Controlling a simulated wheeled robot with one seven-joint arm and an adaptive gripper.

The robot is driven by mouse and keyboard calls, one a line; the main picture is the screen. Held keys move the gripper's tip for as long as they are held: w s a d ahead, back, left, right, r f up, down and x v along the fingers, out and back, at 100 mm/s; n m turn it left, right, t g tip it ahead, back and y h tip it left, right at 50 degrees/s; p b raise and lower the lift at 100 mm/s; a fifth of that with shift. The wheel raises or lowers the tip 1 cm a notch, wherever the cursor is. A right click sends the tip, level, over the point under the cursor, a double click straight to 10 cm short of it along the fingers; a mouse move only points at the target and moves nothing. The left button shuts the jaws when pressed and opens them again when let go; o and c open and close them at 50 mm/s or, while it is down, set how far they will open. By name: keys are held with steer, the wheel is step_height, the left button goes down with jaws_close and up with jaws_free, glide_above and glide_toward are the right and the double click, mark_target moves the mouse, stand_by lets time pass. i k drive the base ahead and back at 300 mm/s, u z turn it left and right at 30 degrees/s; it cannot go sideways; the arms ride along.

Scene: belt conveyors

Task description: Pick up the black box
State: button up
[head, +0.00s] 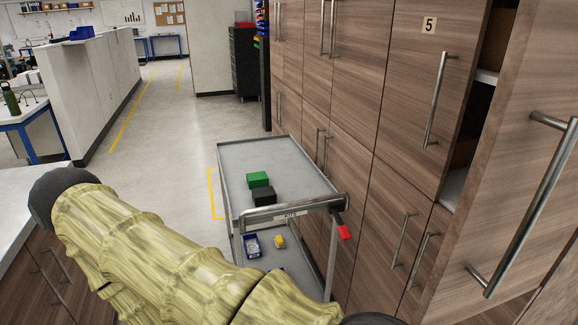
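The black box (264,196) lies on the top tray of a grey metal cart (285,160). It sits near the cart's handle end, just in front of a green box (257,180). The two boxes look very close together; I cannot tell whether they touch. The black box's top and near side show, and nothing covers it. My arm crosses the lower left of the head view, in front of the cart's lower part. My gripper is outside the view.
A blue bin (252,245) and a yellow item (279,241) sit on the lower shelf. Wooden cabinets (345,80) stand close right; one door is open. The floor left is clear.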

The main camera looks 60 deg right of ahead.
mark_target(264, 196)
steer(key=z, duration=1.1)
steer(key=i, duration=0.1)
